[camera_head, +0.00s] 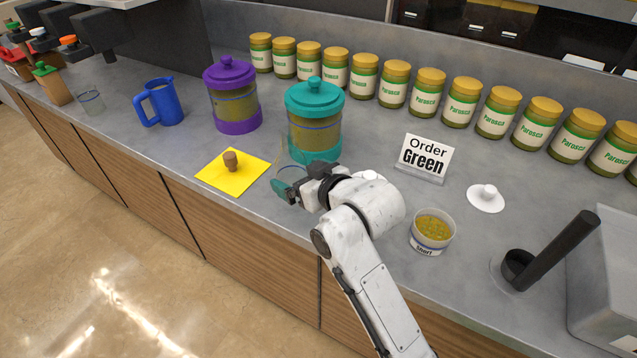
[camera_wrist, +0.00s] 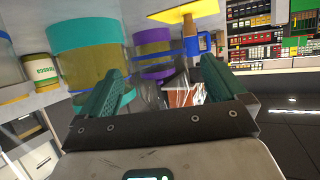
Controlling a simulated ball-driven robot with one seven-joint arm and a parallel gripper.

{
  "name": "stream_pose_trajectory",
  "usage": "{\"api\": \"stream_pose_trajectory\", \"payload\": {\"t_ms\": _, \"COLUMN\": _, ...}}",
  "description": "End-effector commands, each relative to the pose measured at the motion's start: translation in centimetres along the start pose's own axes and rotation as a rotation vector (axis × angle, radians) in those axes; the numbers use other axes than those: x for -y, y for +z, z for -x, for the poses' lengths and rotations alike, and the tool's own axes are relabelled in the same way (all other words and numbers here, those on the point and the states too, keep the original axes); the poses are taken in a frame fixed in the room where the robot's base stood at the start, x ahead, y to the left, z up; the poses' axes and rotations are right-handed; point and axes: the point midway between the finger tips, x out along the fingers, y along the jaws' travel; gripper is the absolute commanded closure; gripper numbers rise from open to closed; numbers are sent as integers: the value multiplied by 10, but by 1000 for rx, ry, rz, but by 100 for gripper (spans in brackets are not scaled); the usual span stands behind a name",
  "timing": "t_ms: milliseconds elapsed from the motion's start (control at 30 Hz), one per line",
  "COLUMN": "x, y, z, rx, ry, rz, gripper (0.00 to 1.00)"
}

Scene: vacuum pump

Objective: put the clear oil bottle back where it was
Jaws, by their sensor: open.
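A clear, see-through vessel (camera_head: 285,158), which looks like the clear oil bottle, stands on the grey counter just in front of the teal-lidded jar (camera_head: 315,118). My gripper (camera_head: 288,184) is right at it and partly hides it. In the wrist view, my gripper (camera_wrist: 165,82) is open, with its two teal fingers spread. The clear vessel (camera_wrist: 152,95) shows between the fingers, with a brownish-red and white patch beside it. I cannot tell whether a finger touches it.
A yellow mat (camera_head: 215,177) with a brown stopper (camera_head: 231,160) lies left. A purple-lidded jar (camera_head: 232,95) and blue pitcher (camera_head: 163,102) stand behind. The order sign (camera_head: 424,157), a small tub (camera_head: 432,231) and a white lid (camera_head: 486,198) are right. Several Parosca jars line the back.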

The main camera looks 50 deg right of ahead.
Motion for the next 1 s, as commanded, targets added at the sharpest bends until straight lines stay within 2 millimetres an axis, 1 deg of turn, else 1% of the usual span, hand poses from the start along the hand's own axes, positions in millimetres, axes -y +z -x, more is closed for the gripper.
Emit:
{"api": "stream_pose_trajectory", "payload": {"t_ms": 33, "x": 0, "y": 1, "z": 12, "rx": -2, "ry": 0, "rz": 0, "gripper": 2}}
{"api": "stream_pose_trajectory", "payload": {"t_ms": 200, "x": 0, "y": 1, "z": 46, "rx": -1, "ry": -1, "rz": 0, "gripper": 2}}
{"api": "stream_pose_trajectory", "payload": {"t_ms": 300, "x": 0, "y": 1, "z": 62, "rx": 0, "ry": -1, "rz": 0, "gripper": 2}}
{"api": "stream_pose_trajectory", "payload": {"t_ms": 400, "x": 0, "y": 0, "z": 73, "rx": -1, "ry": -1, "rz": 0, "gripper": 2}}
{"api": "stream_pose_trajectory", "payload": {"t_ms": 600, "x": 0, "y": 0, "z": 82, "rx": 0, "ry": 0, "rz": 0, "gripper": 2}}
{"api": "stream_pose_trajectory", "payload": {"t_ms": 1000, "x": 0, "y": 0, "z": 82, "rx": 0, "ry": 0, "rz": 0, "gripper": 2}}
